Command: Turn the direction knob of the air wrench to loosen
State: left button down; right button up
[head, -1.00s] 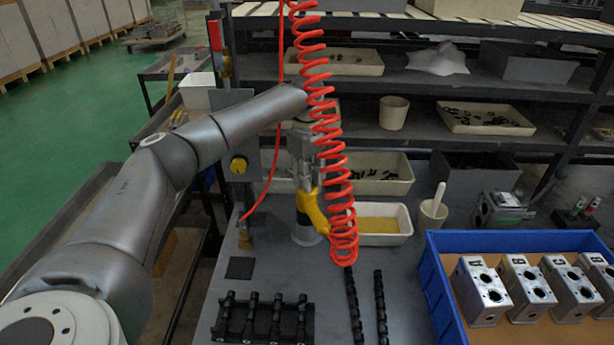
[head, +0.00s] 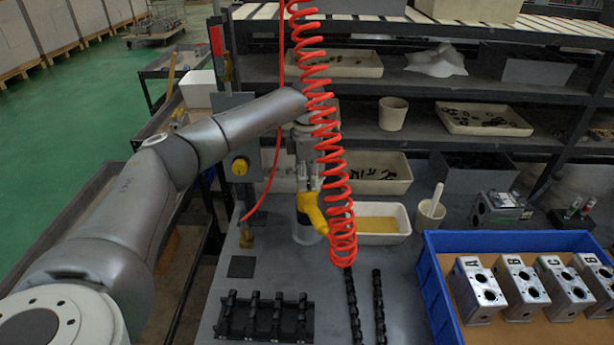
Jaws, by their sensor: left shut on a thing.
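The yellow air wrench (head: 313,213) shows behind the lower part of the red coiled hose (head: 333,150), over the back of the grey workbench. My left arm reaches in from the left, and my left gripper (head: 307,184) is shut on the wrench from above. The coil hides part of the gripper and part of the wrench. The direction knob cannot be made out at this size. A grey cylindrical stand (head: 306,232) is just below and beside the wrench; whether they touch is unclear. My right gripper is not in view.
A blue crate (head: 430,285) with several lettered metal valve blocks (head: 481,289) stands at the right. A black rack (head: 262,318) and two black strips (head: 380,305) lie at the front. A white tray of yellow bits (head: 378,225) and a mortar-like cup (head: 431,213) stand behind.

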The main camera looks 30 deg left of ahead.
pick_arm(q)
jog(key=n, duration=0.3)
jog(key=shift+r, duration=0.1)
jog(key=shift+n+p, duration=0.45)
jog(key=shift+n, duration=1.25)
jog(key=c, duration=1.3)
grip_release()
jog(key=shift+o, duration=0.2)
notch_tip(320, 180, up, 12)
